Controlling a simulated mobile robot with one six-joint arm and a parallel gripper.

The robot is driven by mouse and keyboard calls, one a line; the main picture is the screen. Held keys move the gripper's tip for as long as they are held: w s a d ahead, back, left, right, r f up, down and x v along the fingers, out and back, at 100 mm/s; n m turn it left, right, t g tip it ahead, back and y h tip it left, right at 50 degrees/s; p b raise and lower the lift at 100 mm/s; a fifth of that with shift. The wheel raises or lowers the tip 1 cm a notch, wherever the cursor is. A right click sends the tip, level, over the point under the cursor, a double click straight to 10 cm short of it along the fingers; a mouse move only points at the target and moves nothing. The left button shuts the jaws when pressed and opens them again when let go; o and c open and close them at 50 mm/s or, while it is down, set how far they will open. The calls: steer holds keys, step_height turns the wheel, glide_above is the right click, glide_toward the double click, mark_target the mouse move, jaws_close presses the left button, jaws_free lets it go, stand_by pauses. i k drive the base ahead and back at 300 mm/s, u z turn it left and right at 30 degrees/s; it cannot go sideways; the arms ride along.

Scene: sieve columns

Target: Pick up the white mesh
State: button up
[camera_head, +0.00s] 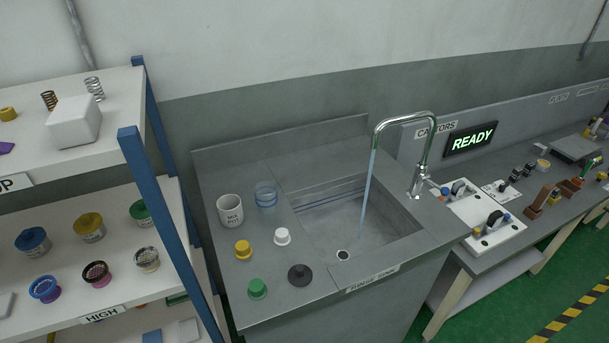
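A small cup-shaped piece with a pale, whitish rim and a mesh-like inside (147,259) sits on the middle shelf at the left, near its right end. It looks like the white mesh, though it is small in view. To its left stand a similar dark cup with a pink mesh-like inside (97,274) and a blue-rimmed one with a purple inside (45,290). My gripper is not in view.
The shelf unit has a blue post (160,200) right of the cups. Lidded jars (89,228) stand behind them. The sink counter (215,290) holds a mix pot (230,210), a clear container (265,195) and several coloured knobs. Water runs from the tap (420,150).

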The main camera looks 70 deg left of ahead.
mark_target(147, 264)
steer(key=k, duration=2.9)
steer(key=u, duration=1.8)
steer(key=i, duration=1)
steer(key=z, duration=0.05)
